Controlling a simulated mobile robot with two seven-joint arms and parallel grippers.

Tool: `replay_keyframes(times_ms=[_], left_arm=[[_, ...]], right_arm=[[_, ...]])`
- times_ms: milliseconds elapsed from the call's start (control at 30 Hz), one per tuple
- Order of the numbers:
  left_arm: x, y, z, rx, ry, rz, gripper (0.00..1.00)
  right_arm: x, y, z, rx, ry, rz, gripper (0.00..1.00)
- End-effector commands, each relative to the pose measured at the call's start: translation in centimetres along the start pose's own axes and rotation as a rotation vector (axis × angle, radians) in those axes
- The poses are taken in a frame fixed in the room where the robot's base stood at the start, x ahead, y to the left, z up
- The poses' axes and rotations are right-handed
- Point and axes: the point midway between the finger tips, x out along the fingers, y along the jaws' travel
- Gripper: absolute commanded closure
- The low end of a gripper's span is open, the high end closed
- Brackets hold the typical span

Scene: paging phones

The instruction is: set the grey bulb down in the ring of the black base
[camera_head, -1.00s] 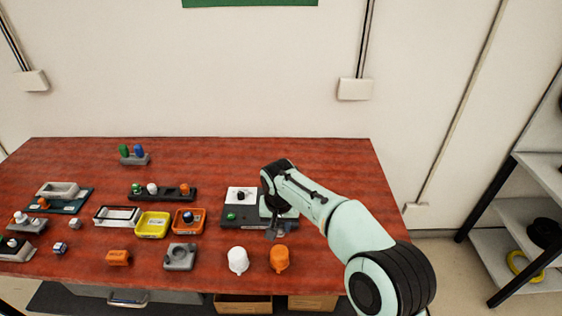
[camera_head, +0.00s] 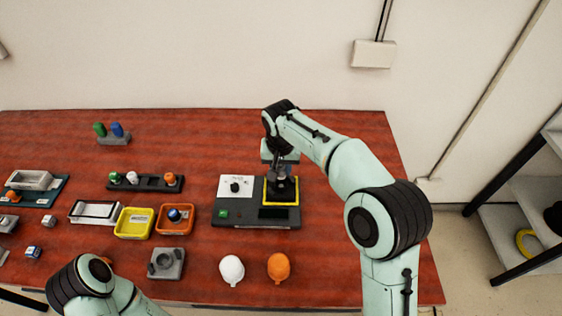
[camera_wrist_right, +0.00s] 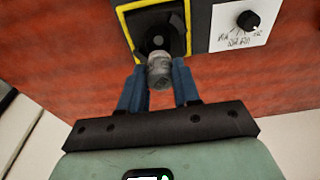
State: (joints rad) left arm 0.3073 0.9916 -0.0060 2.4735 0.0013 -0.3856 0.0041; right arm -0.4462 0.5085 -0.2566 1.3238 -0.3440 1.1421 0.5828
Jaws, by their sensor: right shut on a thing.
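The grey bulb (camera_wrist_right: 160,71) is between the two blue fingers of my right gripper (camera_wrist_right: 158,88), which is shut on it. The black base (camera_wrist_right: 174,26) lies just beyond the bulb in the wrist view, inside a yellow square frame. Its dark ring is partly covered by the bulb, and I cannot tell whether they touch. In the head view my right gripper (camera_head: 281,172) is over the yellow frame (camera_head: 281,204), hiding most of the bulb and base. My left arm shows at the bottom left, but its gripper is out of view.
A dark panel (camera_head: 240,221) carries the yellow frame, a white dial plate (camera_head: 235,186) and a green button. Yellow (camera_head: 133,223) and orange (camera_head: 170,219) trays lie left. The table's back is mostly clear.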

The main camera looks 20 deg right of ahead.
Motion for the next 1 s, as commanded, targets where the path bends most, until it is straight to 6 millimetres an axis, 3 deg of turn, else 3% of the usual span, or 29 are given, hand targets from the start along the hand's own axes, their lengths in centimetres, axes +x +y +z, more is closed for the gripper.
replay_keyframes(times_ms=[233, 1000], left_arm=[[1.7, -0.8, 0.6, -0.004, -0.010, -0.004, 0.57], [1.2, -0.6, 0.4, -0.002, -0.007, -0.002, 0.57]], right_arm=[[2.3, 0.1, 0.4, 0.001, -0.002, 0.001, 0.97], [2.2, 0.0, 0.2, 0.000, 0.000, 0.000, 0.97]])
